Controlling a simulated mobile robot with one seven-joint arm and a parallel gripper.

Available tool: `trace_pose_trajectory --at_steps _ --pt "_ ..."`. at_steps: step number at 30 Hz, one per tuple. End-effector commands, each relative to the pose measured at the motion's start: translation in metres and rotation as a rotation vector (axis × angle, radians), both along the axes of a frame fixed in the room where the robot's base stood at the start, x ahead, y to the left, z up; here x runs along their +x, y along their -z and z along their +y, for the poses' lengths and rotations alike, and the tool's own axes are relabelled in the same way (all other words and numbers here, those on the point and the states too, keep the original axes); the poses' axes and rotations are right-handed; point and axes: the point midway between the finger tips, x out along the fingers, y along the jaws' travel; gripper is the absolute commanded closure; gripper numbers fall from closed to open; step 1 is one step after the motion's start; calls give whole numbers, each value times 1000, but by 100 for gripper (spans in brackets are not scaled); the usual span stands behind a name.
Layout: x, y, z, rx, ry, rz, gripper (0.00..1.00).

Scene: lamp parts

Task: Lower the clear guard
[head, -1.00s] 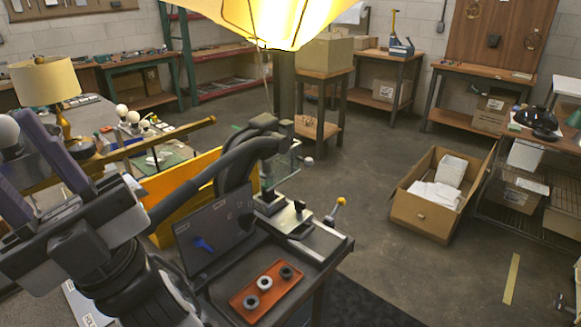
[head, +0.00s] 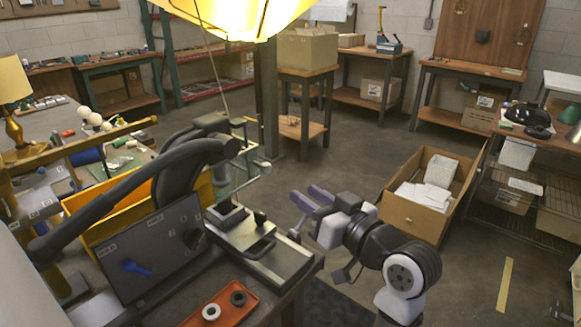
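The clear guard (head: 240,167) is a see-through panel with thin edges, in front of the dark curved machine (head: 182,165). It stands above the machine's grey base plate (head: 275,262); its exact tilt is hard to tell. A thin bar with a small end piece (head: 262,165) shows at the guard's right side. My gripper (head: 303,196) has purple fingers and is to the right of the guard and base plate, apart from both. The fingers look parted with nothing between them. The yellow-tipped lever is not visible now.
An orange tray (head: 245,312) with dark and white rings lies at the bench front. A dark panel (head: 155,250) with a blue mark stands left of the base plate. An open carton (head: 408,212) is on the floor behind my arm. The lit lampshade (head: 240,15) hangs above.

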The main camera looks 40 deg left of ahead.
Motion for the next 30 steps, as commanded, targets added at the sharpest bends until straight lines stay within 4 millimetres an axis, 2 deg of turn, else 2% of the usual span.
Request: trace_pose_trajectory --at_steps 5,15,19,24,30 --pt "4 -1 18 -4 -8 4 69" --pt "23 -2 87 -4 -7 4 69" --pt "29 -2 109 -4 -5 1 69" --pt "35 -1 126 -3 -4 2 69" --pt "37 0 132 -3 -2 0 69"
